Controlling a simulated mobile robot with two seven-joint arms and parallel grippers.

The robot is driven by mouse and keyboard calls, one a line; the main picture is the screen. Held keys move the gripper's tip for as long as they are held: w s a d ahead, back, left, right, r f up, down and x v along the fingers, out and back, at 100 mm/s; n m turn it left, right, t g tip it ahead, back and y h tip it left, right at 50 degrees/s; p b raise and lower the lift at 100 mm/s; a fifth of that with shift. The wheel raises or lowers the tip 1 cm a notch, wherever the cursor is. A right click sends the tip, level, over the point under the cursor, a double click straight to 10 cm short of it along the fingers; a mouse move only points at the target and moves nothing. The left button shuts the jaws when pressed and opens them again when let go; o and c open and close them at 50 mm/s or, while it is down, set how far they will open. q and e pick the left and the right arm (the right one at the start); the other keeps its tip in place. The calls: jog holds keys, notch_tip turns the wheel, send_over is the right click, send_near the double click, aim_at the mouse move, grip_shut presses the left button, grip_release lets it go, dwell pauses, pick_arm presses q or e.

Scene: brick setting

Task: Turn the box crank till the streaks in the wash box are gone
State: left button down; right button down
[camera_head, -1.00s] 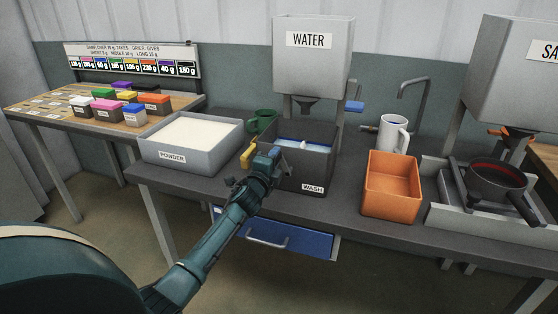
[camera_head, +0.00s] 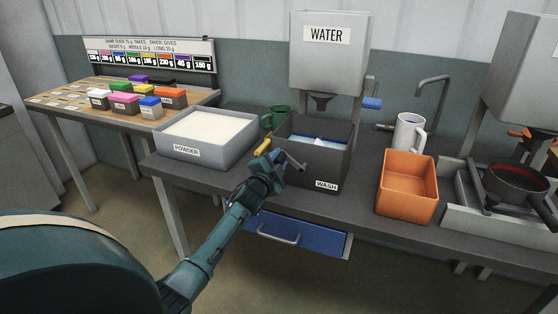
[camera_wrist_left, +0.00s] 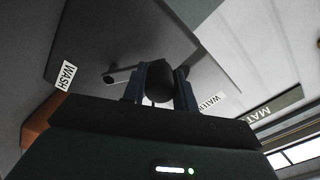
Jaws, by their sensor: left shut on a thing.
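The dark wash box (camera_head: 335,171), labelled WASH, stands on the bench below the water tank. Blue and white show inside it; the streaks are too small to tell. Its grey crank arm (camera_head: 292,160) sticks out at the front left. My left gripper (camera_head: 268,160) is at that crank, in front of the box's left side. In the left wrist view, its two fingers (camera_wrist_left: 159,88) close around a dark round knob (camera_wrist_left: 158,80), with the grey crank arm (camera_wrist_left: 119,74) reaching left behind it. My right gripper is not in view.
The powder tray (camera_head: 205,152) stands left of the wash box, with a green mug (camera_head: 281,113) and a yellow piece (camera_head: 263,145) between. An orange bin (camera_head: 407,207) and a white jug (camera_head: 408,133) stand right. A blue drawer (camera_head: 325,241) sits below the bench.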

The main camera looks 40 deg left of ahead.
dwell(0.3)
pick_arm(q)
jog(key=c, duration=1.1)
grip_release()
jog(key=v, duration=1.3)
jog(key=shift+s+f, duration=0.1)
